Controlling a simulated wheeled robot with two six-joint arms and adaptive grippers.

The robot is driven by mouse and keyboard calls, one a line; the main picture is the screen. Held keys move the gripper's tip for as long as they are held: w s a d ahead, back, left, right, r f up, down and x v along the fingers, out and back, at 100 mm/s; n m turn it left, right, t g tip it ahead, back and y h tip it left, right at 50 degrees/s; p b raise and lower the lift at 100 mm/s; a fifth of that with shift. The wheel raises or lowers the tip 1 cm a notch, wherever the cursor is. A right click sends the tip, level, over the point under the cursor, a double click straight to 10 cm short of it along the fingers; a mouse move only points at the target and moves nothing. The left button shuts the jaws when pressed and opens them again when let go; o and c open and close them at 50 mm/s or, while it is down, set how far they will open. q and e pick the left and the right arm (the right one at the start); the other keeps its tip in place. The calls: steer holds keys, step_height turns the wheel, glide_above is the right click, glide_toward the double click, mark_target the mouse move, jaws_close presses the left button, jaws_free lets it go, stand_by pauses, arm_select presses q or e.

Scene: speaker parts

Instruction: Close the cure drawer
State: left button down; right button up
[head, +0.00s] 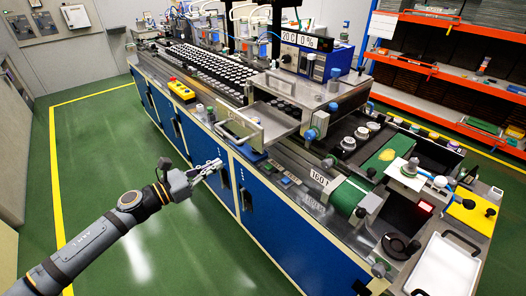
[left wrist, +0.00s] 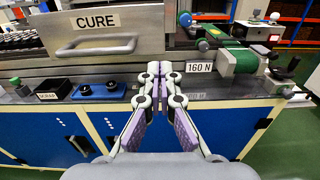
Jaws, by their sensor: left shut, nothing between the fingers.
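The cure drawer (head: 278,117) stands pulled out of its metal housing (head: 322,96), its tray showing behind the front panel. Its metal front, labelled CURE (left wrist: 140,18), fills the upper left of the left wrist view, with a bar handle (left wrist: 97,48) across it. My left gripper (head: 219,163) is shut and empty in front of the bench, below and left of the drawer front in the head view. In the left wrist view its fingertips (left wrist: 160,68) are together, right of the handle and apart from it. My right gripper is not in view.
A small black bin marked SCRAP (left wrist: 53,89) and blue-based knobs (left wrist: 100,90) sit on the bench edge under the drawer. A green belt roller (left wrist: 232,61) by the 160 N sign is to the right. The green floor left of the bench is clear.

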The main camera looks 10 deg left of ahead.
arm_select(q)
steer(key=p, duration=0.6)
glide_toward(258, 142)
steer(key=x, duration=0.6)
steer(key=shift+r, duration=0.1)
steer(key=shift+w+d+p, duration=0.25)
steer(key=shift+w+p, duration=0.05)
steer(key=shift+w, duration=0.05)
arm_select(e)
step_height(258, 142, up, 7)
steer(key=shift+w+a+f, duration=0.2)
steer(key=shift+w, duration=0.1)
arm_select(q)
steer(key=shift+d, duration=0.1)
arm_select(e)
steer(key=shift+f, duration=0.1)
